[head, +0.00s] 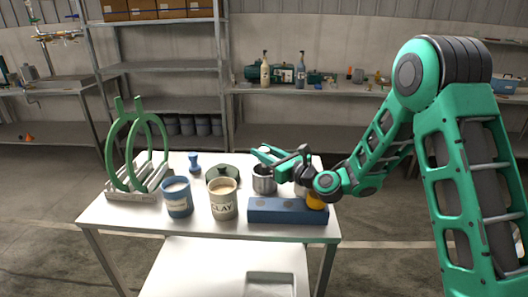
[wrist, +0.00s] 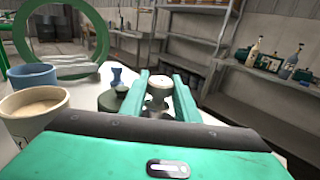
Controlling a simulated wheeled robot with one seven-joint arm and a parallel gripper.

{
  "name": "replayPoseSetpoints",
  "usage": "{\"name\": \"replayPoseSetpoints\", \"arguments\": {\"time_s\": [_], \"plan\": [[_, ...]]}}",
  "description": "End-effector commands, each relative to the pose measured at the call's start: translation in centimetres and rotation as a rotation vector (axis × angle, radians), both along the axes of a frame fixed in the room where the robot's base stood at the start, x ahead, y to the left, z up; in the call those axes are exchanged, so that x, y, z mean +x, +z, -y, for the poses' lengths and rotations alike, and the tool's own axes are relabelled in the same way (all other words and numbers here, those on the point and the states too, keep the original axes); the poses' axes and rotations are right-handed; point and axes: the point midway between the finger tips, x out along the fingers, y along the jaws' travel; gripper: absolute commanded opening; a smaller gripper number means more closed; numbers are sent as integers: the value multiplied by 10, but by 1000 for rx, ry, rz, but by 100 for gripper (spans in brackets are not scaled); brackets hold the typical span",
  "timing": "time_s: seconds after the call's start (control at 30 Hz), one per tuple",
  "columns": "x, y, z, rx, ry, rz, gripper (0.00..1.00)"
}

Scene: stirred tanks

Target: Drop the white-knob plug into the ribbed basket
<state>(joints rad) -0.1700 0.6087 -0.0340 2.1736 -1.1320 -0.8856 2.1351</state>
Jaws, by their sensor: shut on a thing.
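My gripper (head: 277,160) is above the right part of the white table, pointing left. In the wrist view its green fingers (wrist: 158,88) are closed around a pale plug with a whitish round knob (wrist: 158,79). In the head view the fingers and wrist hide the plug. A grey metal cup-like container (head: 264,179) stands on the table just below the fingertips. It may be the ribbed basket, but ribs cannot be made out at this size.
A blue block (head: 287,211) lies at the front right, with a yellow-orange thing (head: 316,201) behind it. Clay (head: 223,199) and blue (head: 177,197) pots stand left, near a dark green lidded thing (head: 222,174), a small blue piece (head: 194,163) and green rings (head: 124,150) in a rack.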

Motion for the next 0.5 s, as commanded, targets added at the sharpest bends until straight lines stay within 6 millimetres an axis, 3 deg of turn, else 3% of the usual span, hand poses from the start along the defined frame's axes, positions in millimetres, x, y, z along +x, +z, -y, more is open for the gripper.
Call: {"name": "replayPoseSetpoints", "arguments": {"time_s": [0.23, 0.27, 0.3, 0.33, 0.5], "plan": [[0, 0, 0, 0, 0, 0, 5], [0, 0, 0, 0, 0, 0, 35], [0, 0, 0, 0, 0, 0, 45], [0, 0, 0, 0, 0, 0, 50], [0, 0, 0, 0, 0, 0, 50]]}}
